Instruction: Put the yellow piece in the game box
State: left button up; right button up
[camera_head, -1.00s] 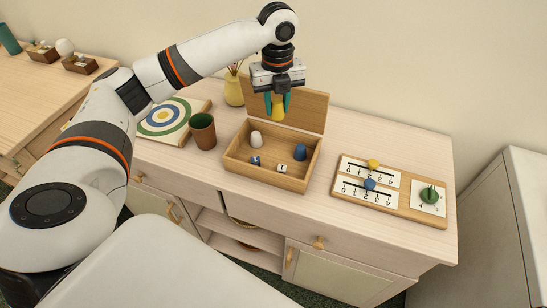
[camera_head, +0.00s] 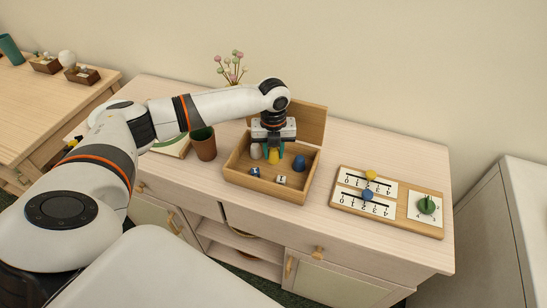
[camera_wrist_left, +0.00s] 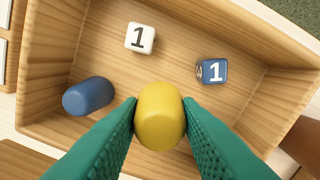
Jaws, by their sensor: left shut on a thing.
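The yellow piece (camera_head: 273,156) is held between the green fingertips of my left gripper (camera_head: 273,158). It also shows in the left wrist view (camera_wrist_left: 159,115), with one finger on each side of it. The wooden game box (camera_head: 262,185) stands open on the cabinet top, its lid raised at the back. My left gripper points down inside the box's outline; whether the piece touches the floor of the box I cannot tell. In the box are a white piece (camera_head: 255,151), a blue piece (camera_head: 299,162), a blue die (camera_head: 255,171) and a white die (camera_head: 281,179). My right gripper is out of view.
A brown cup (camera_head: 203,145) stands left of the box. A wooden board (camera_head: 388,203) with number scales, sliders and a green knob lies to the right. A flower vase is partly hidden behind my left arm. The cabinet's front edge is clear.

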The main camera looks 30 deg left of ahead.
aim_at(274, 160)
pick_arm(q)
notch_tip(274, 160, down, 3)
jog(key=shift+f, duration=0.45)
jog(key=shift+f, duration=0.15)
jog(key=o, duration=0.9)
jog(key=shift+o, duration=0.2)
notch_tip(274, 160, up, 12)
jog(key=shift+r+b, duration=0.2)
jog(key=shift+b, duration=0.4)
